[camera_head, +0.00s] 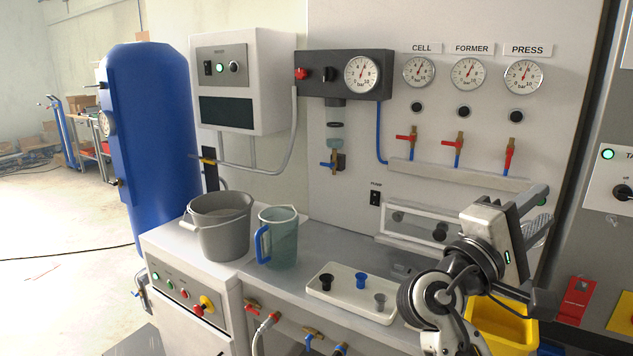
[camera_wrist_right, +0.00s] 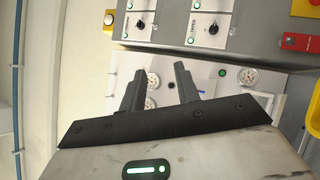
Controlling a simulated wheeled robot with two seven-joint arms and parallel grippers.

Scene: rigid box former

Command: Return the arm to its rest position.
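My right arm comes in at the lower right of the head view. Its gripper (camera_head: 541,208) is raised in front of the panel's right side, with the fingers pointing away to the upper right. In the right wrist view the two dark fingers of this gripper (camera_wrist_right: 160,80) stand apart with nothing between them, so it is open and empty. My left arm and gripper are not in view.
A yellow bin (camera_head: 503,328) stands just below my right arm. A white tray (camera_head: 343,309) with several small knobs, a blue-handled jug (camera_head: 282,240) and a grey bucket (camera_head: 222,238) stand on the bench to the left. Gauges and valves line the panel (camera_head: 350,190) behind.

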